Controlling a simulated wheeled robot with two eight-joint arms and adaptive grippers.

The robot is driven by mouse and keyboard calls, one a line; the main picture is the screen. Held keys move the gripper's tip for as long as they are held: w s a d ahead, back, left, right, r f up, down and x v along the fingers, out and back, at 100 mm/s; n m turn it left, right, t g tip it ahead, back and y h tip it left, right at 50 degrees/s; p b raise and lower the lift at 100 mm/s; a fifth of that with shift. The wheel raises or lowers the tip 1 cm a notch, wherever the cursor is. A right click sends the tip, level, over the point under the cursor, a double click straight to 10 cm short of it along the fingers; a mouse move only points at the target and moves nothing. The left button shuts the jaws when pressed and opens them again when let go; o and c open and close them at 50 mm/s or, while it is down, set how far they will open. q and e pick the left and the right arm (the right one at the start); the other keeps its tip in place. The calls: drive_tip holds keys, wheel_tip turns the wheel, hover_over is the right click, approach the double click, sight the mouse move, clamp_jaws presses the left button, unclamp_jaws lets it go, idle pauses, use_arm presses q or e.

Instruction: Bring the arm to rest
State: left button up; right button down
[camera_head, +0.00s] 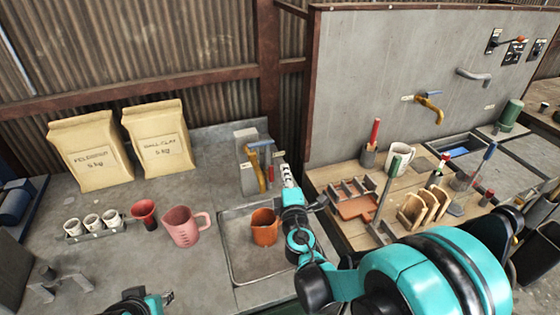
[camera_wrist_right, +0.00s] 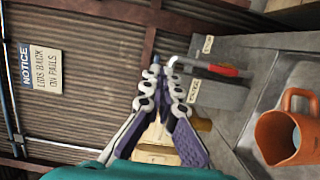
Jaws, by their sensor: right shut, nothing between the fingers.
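My right arm reaches in from the lower right in the head view. Its gripper (camera_head: 287,174) is shut and empty, above the back edge of the sink, close to the tap with blue and red handles (camera_head: 262,163). In the right wrist view the pale fingers (camera_wrist_right: 160,75) meet at their tips in front of the tap block (camera_wrist_right: 222,92). An orange jug (camera_head: 264,227) stands in the sink beside my wrist; it also shows in the right wrist view (camera_wrist_right: 285,138).
Two clay bags (camera_head: 158,143), small white cups (camera_head: 92,222), a red cup (camera_head: 145,213) and a pink jug (camera_head: 181,228) stand on the left counter. A wooden bench with racks and tools (camera_head: 325,178) lies right of my forearm, below a grey panel (camera_head: 400,75).

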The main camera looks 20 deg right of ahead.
drive_tip(key=shift+s+d, duration=0.15)
drive_tip(key=shift+s, duration=0.85)
drive_tip(key=s+d+f+m+g+h+b, duration=0.1)
drive_tip(key=s+d+f+m+g+h, duration=0.15)
drive_tip(key=s+d+m+g, duration=0.55)
drive_tip(key=s+a+f+m+g+y, duration=0.1)
drive_tip(key=s+a+f+m+y, duration=0.1)
drive_tip(key=s, duration=0.5)
drive_tip(key=s+a+f+m+g+y, duration=0.1)
drive_tip(key=s+a+f+m+y, duration=0.2)
drive_tip(key=s+a+f+m, duration=0.2)
drive_tip(key=s+a+m+b, duration=0.1)
drive_tip(key=s+a, duration=0.1)
drive_tip(key=shift+s+a+g, duration=0.3)
drive_tip(key=shift+a+g, duration=0.05)
drive_tip(key=shift+g, duration=0.05)
